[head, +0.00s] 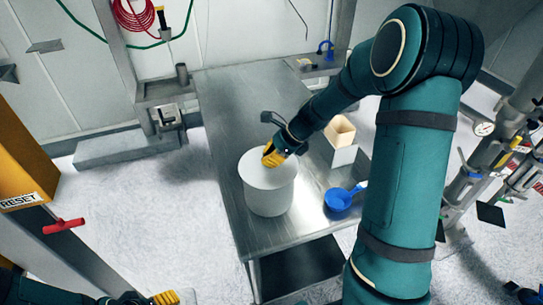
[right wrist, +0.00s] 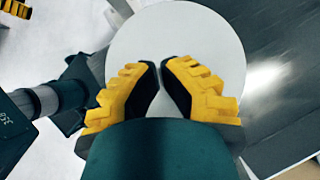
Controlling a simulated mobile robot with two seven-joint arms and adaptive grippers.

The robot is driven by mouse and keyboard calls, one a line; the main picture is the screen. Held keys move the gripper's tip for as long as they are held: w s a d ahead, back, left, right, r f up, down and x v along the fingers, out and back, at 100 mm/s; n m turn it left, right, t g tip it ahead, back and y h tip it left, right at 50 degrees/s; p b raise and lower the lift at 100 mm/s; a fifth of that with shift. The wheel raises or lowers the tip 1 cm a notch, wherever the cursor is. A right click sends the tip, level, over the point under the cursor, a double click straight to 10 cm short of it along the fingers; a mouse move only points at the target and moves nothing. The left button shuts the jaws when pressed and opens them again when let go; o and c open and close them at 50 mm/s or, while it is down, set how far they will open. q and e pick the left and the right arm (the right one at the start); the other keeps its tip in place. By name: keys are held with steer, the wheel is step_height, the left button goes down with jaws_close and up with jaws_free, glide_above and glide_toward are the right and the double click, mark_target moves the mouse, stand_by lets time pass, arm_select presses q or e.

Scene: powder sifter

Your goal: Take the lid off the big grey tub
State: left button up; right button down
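The big tub (head: 268,197) is a pale grey-white cylinder standing upright on the metal table. Its round, flat lid (head: 258,170) is on top and fills the middle of the right wrist view (right wrist: 175,25). My right gripper (head: 271,157) is over the lid, fingers pointing down at it. In the right wrist view its yellow fingers (right wrist: 159,65) come close together with a narrow pale gap between the tips. I cannot tell whether they hold a knob, as the fingers hide that spot. My left gripper (head: 165,298) is low at the left, cut by the picture edge.
A blue scoop (head: 340,199) lies right of the tub. An open tan box (head: 341,131) and a whitish block (head: 344,157) stand behind it. The metal table (head: 226,112) is clear at the back left.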

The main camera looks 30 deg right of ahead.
steer(key=shift+s+f, duration=0.15)
steer(key=shift+f, duration=0.1)
